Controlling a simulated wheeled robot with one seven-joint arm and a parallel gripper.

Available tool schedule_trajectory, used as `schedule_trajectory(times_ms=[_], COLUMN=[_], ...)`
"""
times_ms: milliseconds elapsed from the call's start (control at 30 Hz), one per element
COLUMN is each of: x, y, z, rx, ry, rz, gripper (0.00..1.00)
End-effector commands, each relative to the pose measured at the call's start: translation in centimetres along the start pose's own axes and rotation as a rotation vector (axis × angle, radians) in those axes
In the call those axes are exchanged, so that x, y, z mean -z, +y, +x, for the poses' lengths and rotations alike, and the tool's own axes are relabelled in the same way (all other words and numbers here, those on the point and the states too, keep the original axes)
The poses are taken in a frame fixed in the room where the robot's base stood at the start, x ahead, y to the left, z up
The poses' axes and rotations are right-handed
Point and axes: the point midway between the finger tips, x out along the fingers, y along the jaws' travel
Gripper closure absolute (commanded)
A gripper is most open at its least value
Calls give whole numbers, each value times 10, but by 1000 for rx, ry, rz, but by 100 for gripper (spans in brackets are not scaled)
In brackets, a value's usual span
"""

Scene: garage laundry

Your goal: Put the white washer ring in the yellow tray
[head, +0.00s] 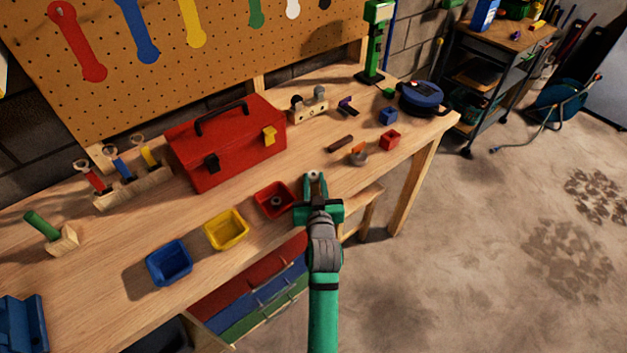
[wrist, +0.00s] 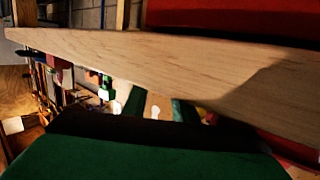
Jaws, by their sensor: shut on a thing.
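The white washer ring (head: 313,175) shows as a small white piece between the tips of my gripper (head: 315,182), which is shut on it. Gripper and ring are over the front edge of the workbench, just right of the red tray. The yellow tray (head: 228,244) stands near the front edge, left of the red tray, and looks empty. In the wrist view my green gripper fingers (wrist: 160,110) show partly behind the dark palm, with a pale piece between them. The ring's exact seating in the fingers is hard to see.
The blue tray (head: 172,275) stands left of the yellow one. A red toolbox (head: 230,150) stands behind the trays. Small blocks and parts lie to the right on the workbench (head: 95,275).

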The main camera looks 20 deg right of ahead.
Motion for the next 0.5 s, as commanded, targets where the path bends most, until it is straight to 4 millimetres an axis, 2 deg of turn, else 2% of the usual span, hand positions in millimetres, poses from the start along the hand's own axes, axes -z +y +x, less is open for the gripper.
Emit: schedule_trajectory(times_ms=[400,433,500], x=[-4,-3,-3], y=[1,1,1], z=[1,1,1], rx=[-1,-1,-1], ry=[1,2,2], rz=[0,0,-1], gripper=[95,67,56])
